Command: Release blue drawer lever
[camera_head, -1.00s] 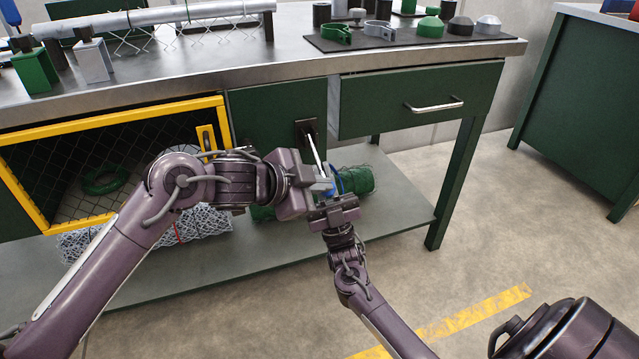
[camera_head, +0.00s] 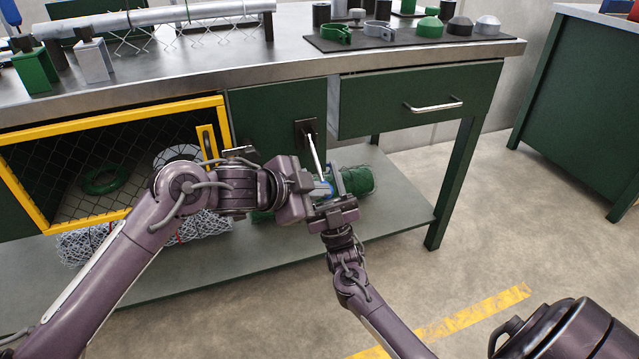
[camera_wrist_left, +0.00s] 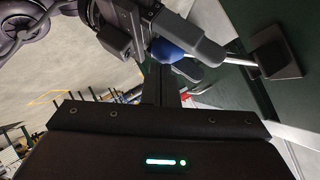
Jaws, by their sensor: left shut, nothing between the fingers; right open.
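The blue drawer lever is a pale rod (camera_head: 314,150) standing out from a dark plate (camera_head: 306,132) on the green cabinet front, with a blue knob at its end. The blue knob (camera_wrist_left: 166,50) shows best in the left wrist view, between the grey fingers of my right gripper (camera_wrist_left: 188,55). My right gripper (camera_head: 329,184) is open around the knob; contact cannot be told. My left gripper (camera_head: 316,197) is shut and empty just beside it. In the left wrist view its dark fingers (camera_wrist_left: 165,86) sit just below the knob.
A green roll (camera_head: 357,181) lies on the lower shelf (camera_head: 405,212) behind the grippers. A yellow-framed mesh door (camera_head: 120,115) is at left. A closed green drawer (camera_head: 380,100) with a silver handle is at right. Open floor lies to the right.

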